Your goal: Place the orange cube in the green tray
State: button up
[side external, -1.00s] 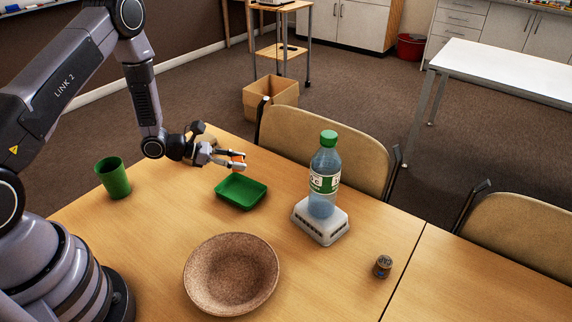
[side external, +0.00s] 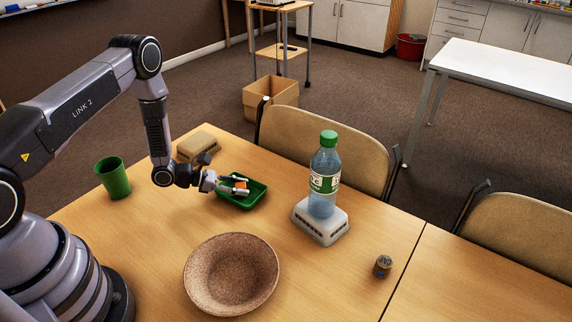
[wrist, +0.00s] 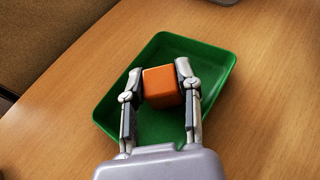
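The orange cube (wrist: 160,86) is between the two fingers of my gripper (wrist: 160,82), which look closed against its sides. The green tray (wrist: 219,66) lies under the cube and fingers in the wrist view. In the side view my gripper (side external: 239,186) reaches over the green tray (side external: 259,199) from the left, low, with the orange cube (side external: 241,184) partly hidden by the fingers. I cannot tell whether the cube touches the tray's floor.
A green cup (side external: 114,178) stands to the left and a tan block (side external: 198,144) lies behind my wrist. A bottle (side external: 325,180) stands upright on a white box (side external: 318,226) right of the tray. A brown bowl (side external: 231,274) is in front; a small jar (side external: 382,266) is further right.

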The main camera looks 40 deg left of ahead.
jog(key=o, duration=0.4)
jog(key=shift+r, duration=0.15)
